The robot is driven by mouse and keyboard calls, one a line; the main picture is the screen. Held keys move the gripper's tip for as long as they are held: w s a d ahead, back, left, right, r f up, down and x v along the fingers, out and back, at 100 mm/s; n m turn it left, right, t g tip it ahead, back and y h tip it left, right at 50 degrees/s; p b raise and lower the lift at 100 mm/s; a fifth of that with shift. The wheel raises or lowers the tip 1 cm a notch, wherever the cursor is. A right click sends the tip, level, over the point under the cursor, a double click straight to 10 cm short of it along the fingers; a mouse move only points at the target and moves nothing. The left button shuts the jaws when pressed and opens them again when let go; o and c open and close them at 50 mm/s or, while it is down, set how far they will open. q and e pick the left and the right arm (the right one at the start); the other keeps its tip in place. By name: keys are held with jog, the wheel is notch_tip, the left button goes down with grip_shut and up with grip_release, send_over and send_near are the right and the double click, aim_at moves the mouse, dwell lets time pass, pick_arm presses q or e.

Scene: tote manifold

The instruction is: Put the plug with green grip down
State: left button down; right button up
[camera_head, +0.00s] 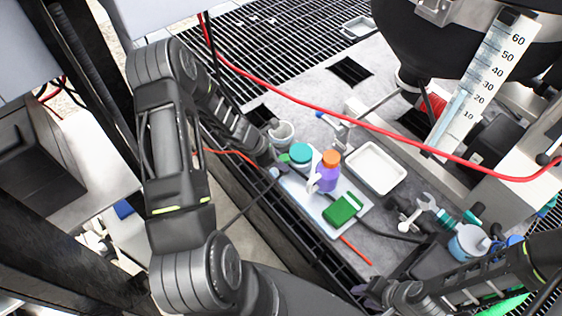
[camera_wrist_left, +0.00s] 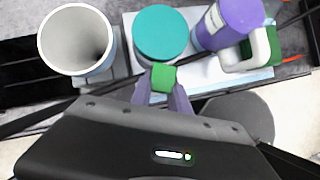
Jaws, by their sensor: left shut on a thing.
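The plug with green grip (camera_wrist_left: 163,77) is held between the purple-grey fingertips of my left gripper (camera_wrist_left: 161,92) in the left wrist view. My left gripper is shut on it. In the head view the green grip (camera_head: 284,158) shows as a small patch at the tip of my left gripper (camera_head: 277,168), beside the teal-lidded jar (camera_head: 300,153). The plug's lower end is hidden. My right gripper (camera_head: 372,292) is at the lower right in the head view, and its jaws are too unclear to judge.
A pale board (camera_head: 317,211) carries the jar, a purple bottle with orange cap (camera_head: 327,172) and a green block (camera_head: 343,208). A white cup (camera_wrist_left: 75,42) stands left of the jar. An empty white tray (camera_head: 376,167) lies to the right. A red hose (camera_head: 330,117) crosses above.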

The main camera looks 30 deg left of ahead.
pick_arm(q)
jog(key=shift+f, duration=0.2)
jog(key=shift+f, duration=0.1)
jog(key=c, duration=1.7)
grip_release()
jog(key=shift+f, duration=0.1)
jog(key=o, duration=0.4)
pick_arm(e)
jog(key=shift+f, duration=0.1)
pick_arm(q)
jog(key=shift+o, duration=0.2)
